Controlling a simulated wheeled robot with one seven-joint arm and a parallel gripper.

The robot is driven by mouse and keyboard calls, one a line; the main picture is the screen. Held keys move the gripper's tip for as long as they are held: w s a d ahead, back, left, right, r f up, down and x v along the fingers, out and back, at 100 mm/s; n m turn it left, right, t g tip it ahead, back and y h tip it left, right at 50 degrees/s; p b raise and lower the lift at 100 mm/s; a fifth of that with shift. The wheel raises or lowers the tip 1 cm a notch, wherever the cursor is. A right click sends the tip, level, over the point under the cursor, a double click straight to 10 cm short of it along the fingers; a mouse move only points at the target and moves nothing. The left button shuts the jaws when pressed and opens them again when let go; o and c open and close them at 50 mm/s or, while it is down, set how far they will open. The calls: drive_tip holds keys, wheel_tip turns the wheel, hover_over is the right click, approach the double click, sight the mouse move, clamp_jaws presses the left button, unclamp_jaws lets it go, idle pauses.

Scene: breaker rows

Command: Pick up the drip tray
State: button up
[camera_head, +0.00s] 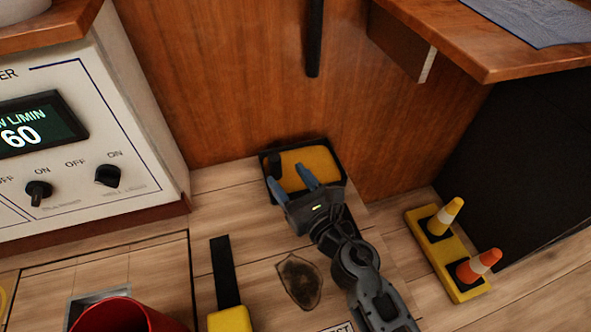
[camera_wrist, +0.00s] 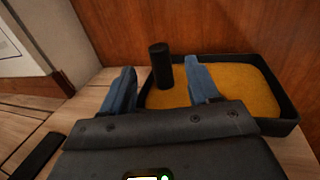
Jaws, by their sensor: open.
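The drip tray (camera_head: 318,158) is a shallow black-rimmed tray with a yellow inside, on the wooden floor against the wood panel. It also shows in the wrist view (camera_wrist: 242,84). A black upright post (camera_wrist: 160,66) stands at its left end in the wrist view. My gripper (camera_head: 290,181) is open, with its blue fingers over the near left part of the tray. In the wrist view the post stands between the two fingers (camera_wrist: 160,78), a little beyond them, with no clear contact. The near side of the tray is partly hidden by my gripper.
A white control cabinet (camera_head: 75,125) stands close on the left. The wood panel (camera_head: 235,70) is right behind the tray. A yellow block with two cones (camera_head: 447,250) is at the right. A red bucket (camera_head: 125,315) and a yellow-and-black object (camera_head: 228,318) are nearer.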

sight(278, 164)
drive_tip(key=x, duration=0.4)
drive_tip(key=shift+w+a+r, duration=0.1)
drive_tip(key=shift+w, duration=0.05)
clamp_jaws()
idle(0.5)
idle(0.8)
